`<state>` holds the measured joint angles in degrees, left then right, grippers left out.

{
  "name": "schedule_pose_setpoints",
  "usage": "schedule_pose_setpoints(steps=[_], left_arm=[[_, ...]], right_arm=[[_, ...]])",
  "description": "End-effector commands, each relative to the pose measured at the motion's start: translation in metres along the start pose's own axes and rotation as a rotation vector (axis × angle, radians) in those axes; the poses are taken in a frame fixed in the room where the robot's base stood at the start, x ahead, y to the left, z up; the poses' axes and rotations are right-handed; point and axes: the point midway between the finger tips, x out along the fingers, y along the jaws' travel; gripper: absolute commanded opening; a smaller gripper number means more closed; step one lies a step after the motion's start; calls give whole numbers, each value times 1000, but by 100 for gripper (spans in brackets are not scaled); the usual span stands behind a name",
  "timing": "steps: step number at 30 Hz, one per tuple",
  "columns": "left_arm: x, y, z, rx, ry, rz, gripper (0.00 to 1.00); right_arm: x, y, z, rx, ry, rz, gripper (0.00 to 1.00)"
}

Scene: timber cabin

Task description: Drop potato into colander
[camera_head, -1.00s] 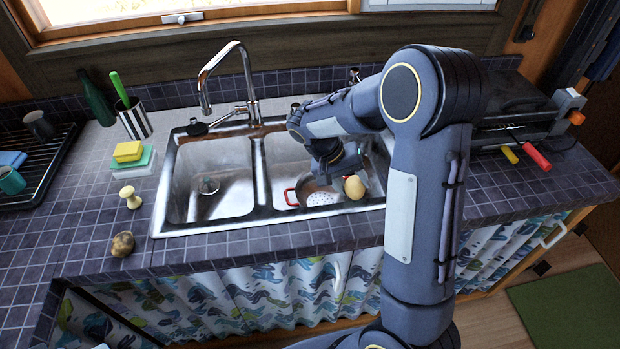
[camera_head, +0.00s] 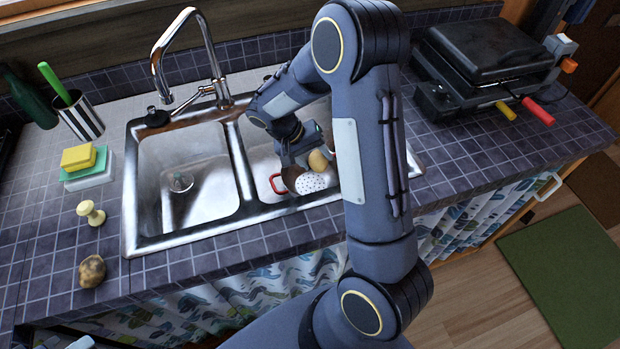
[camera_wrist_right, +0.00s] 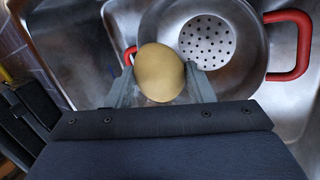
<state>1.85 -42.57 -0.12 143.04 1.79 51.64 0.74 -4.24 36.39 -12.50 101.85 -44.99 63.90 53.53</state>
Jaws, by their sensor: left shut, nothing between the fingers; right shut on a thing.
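A smooth yellow potato (camera_head: 318,160) is held between the fingertips of my right gripper (camera_head: 302,152), which is shut on it. The grey metal colander (camera_head: 311,183), with a perforated bottom and red handles, sits in the right sink basin, partly hidden by my arm. A second, brown mottled potato (camera_head: 92,271) lies on the counter at the left.
The left sink basin (camera_head: 182,180) is empty, with the faucet (camera_head: 185,55) behind. A mushroom-shaped object (camera_head: 91,212), sponges (camera_head: 78,158) and a striped cup (camera_head: 82,117) stand on the left counter. A black grill (camera_head: 485,70) stands on the right.

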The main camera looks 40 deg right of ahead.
Motion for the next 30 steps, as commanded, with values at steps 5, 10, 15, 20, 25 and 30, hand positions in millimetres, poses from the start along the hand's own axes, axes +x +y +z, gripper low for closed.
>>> schedule_pose_setpoints(steps=[5,10,15,20,25,30], left_arm=[[13,-6,6,0,0,0,0],[15,-7,8,0,0,0,0],[15,-7,7,0,0,0,0],[15,-7,7,0,0,0,0],[15,-7,7,0,0,0,0],[15,-7,7,0,0,0,0]], right_arm=[[22,-12,0,1,-2,0,24],[27,-16,0,1,-1,-1,24],[27,-16,0,1,0,-1,24],[27,-15,0,1,0,-1,63],[27,-15,0,1,0,-1,74],[26,-16,0,1,0,-1,74]])
